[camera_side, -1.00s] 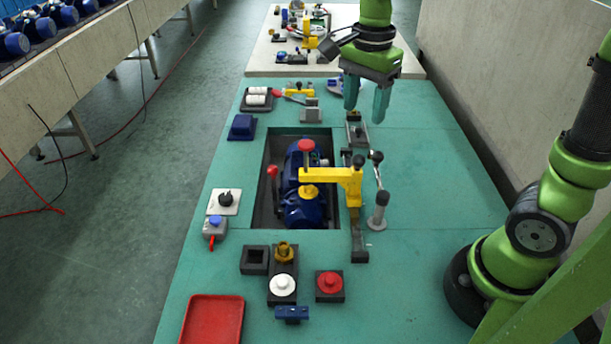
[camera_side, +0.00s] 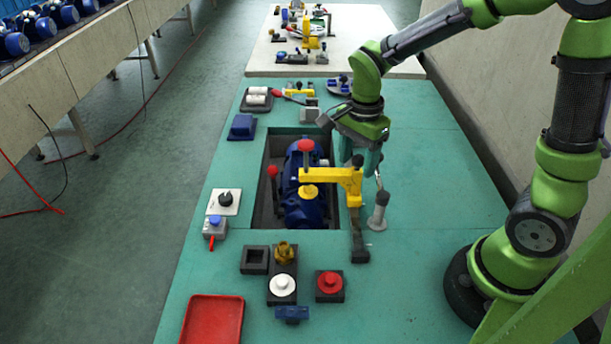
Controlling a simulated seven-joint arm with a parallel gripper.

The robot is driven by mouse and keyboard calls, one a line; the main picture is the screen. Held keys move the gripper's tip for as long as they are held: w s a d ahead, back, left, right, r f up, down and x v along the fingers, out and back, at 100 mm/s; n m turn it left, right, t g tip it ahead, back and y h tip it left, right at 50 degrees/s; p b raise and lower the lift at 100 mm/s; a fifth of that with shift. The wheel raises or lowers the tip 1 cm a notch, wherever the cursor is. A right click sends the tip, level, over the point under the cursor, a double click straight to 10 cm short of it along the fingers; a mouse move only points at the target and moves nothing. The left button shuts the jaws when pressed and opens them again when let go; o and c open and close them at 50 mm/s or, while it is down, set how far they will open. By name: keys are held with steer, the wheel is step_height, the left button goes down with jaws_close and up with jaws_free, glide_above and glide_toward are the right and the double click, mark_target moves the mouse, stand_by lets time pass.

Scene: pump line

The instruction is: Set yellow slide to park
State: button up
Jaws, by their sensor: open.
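The yellow slide (camera_side: 345,178) is a bracket on a dark rail (camera_side: 360,246) along the right edge of the pit. Its arm reaches left over the blue pump (camera_side: 303,208), and a black knob (camera_side: 357,160) tops its right end. My gripper (camera_side: 360,165) points down with its fingers open at the far side of the slide, close to the black knob. I cannot tell whether the fingers touch it. My gripper and wrist hide the far part of the rail. No park mark can be made out.
A grey post (camera_side: 378,212) with a lever stands just right of the slide. A red knob (camera_side: 306,146) and a red-tipped lever (camera_side: 272,172) rise near the pump. A red tray (camera_side: 213,322) and several fixtures lie in front. The table's right side is clear.

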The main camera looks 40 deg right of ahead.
jaws_close()
steer(key=s+a, duration=0.8)
steer(key=shift+s+a, duration=0.25)
steer(key=shift+a, duration=0.15)
steer(key=shift+r, duration=0.1)
steer(key=shift+c, duration=1)
jaws_free()
steer(key=shift+o, duration=1)
steer(key=shift+d, duration=0.1)
step_height(320, 180, up, 17)
